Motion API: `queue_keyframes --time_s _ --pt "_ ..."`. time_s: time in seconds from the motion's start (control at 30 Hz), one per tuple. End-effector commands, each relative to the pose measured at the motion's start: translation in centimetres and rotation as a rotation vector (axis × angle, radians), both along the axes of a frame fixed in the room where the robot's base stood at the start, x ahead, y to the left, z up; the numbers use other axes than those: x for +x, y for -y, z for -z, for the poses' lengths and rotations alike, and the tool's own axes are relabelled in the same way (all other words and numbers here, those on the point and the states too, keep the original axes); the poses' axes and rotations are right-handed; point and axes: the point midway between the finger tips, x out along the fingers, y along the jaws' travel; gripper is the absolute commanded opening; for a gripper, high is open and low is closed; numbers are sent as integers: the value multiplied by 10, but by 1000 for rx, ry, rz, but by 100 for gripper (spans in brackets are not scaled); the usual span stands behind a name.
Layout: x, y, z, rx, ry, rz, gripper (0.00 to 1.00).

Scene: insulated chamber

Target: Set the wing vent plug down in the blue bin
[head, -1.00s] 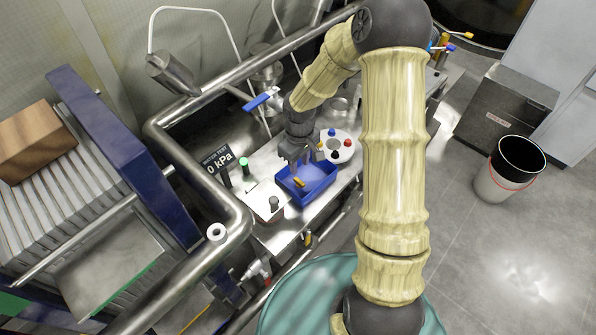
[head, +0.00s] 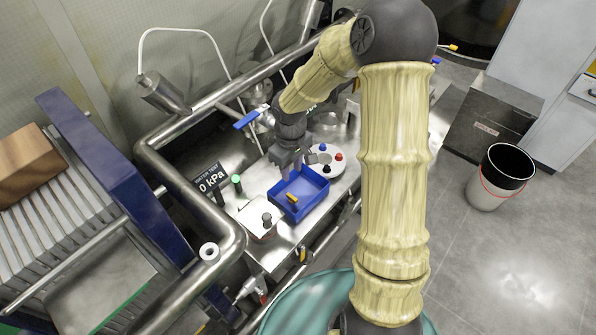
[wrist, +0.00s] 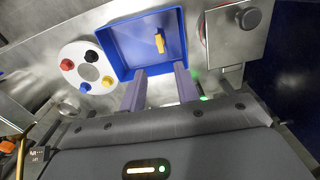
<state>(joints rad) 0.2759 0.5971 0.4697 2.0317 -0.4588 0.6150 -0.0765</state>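The blue bin (head: 318,196) stands on the steel bench; it also shows at the top of the wrist view (wrist: 123,50). A small yellow piece, which looks like the wing vent plug (head: 293,197), lies inside on the bin floor; it also shows in the wrist view (wrist: 160,43). My gripper (head: 287,174) is at the bin's back-left edge. In the wrist view my gripper (wrist: 162,72) has its two fingers apart, with nothing between them, by the bin's near wall. The plug is beyond the fingertips, clear of them.
A round white plate with coloured knobs (head: 324,157) is beside the bin. A pressure display (head: 211,180) and steel pipes (head: 180,190) stand left. Floor on the right holds a bucket (head: 500,175).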

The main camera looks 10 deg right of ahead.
Motion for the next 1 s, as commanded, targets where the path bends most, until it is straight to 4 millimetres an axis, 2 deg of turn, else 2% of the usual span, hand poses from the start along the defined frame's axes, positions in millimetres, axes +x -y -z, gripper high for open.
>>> queue_keyframes --time_s 0.17,0.5,0.63,0.8,1.0 --pt "-18 5 -15 -16 19 55 32" --pt "-102 27 -70 3 148 384 32" --pt "-130 32 -82 41 200 508 32" --pt "-144 34 -87 69 226 580 32" --pt "-144 35 -87 69 226 581 32"
